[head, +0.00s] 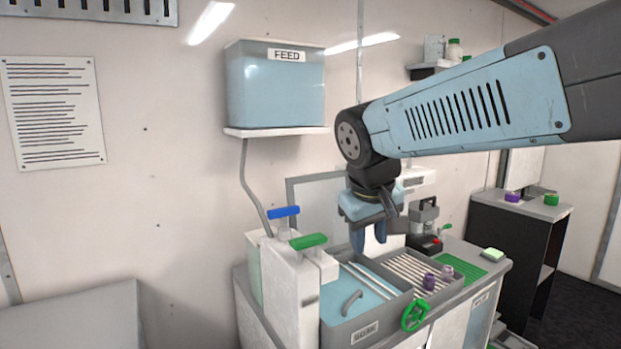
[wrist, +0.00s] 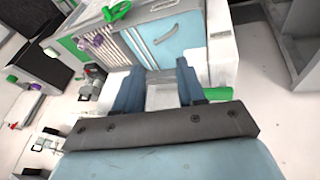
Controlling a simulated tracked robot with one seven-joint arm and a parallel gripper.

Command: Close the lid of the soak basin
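The soak basin (head: 366,331) is the grey tray with a SOAK label at the front left of the bench. Its top is open, showing a blue inside, a curved grey handle (head: 351,302) and pale rods; it also shows in the wrist view (wrist: 178,52). A grey-framed pale panel (head: 311,208) stands upright behind the basin and looks like its raised lid; my arm partly hides it. My gripper (head: 369,241) points down above the back of the basin, fingers apart and empty. In the wrist view my gripper (wrist: 158,73) has a pale framed surface between its fingers; contact cannot be told.
A white block with a blue handle (head: 284,211) and a green handle (head: 308,241) stands left of the basin. A ribbed rack (head: 403,268) with purple-capped bottles (head: 429,281) lies to its right. A green handwheel (head: 415,315) sticks out in front. The FEED tank (head: 275,88) hangs above.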

